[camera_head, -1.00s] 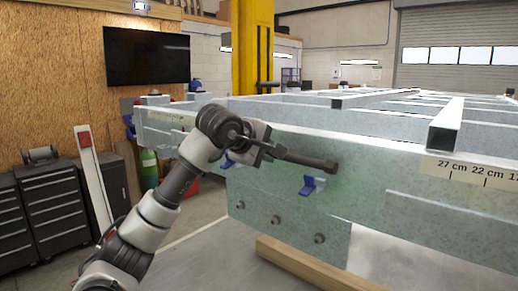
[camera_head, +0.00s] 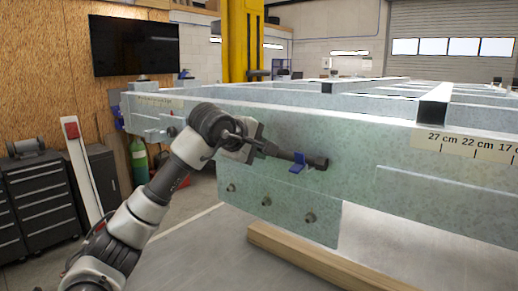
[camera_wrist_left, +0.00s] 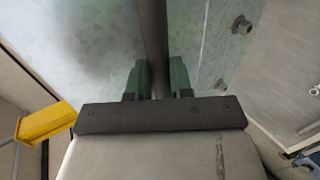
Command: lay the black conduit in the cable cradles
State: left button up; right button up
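The black conduit (camera_head: 315,162) lies along the front face of the galvanized trailer frame (camera_head: 350,140). My left gripper (camera_head: 257,147) is shut on the conduit, near its left part in the head view. In the left wrist view the conduit (camera_wrist_left: 153,35) runs between two green fingers (camera_wrist_left: 161,75). One blue cable cradle (camera_head: 297,165) shows at the conduit's right part and overlaps it; I cannot tell whether the conduit is seated in it. No other cradle is clearly visible; the area behind my gripper is hidden. My right gripper is not in view.
Bolts (camera_head: 267,201) stick out of the plate below the cradle. A measuring scale (camera_head: 465,146) is on the beam at right. A wooden beam (camera_head: 320,262) lies under the frame. Tool cabinets (camera_head: 42,200) and a green cylinder (camera_head: 139,160) stand at left.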

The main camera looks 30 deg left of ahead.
pick_arm(q)
jog(key=o, duration=0.5)
jog(key=shift+s+r, duration=0.1)
jog(key=shift+s, duration=0.1)
jog(key=b+v, duration=0.3)
jog(key=v, duration=0.7)
jog(key=shift+s+r+b, duration=0.1)
jog(key=shift+s+b, duration=0.05)
jog(key=shift+b, duration=0.25)
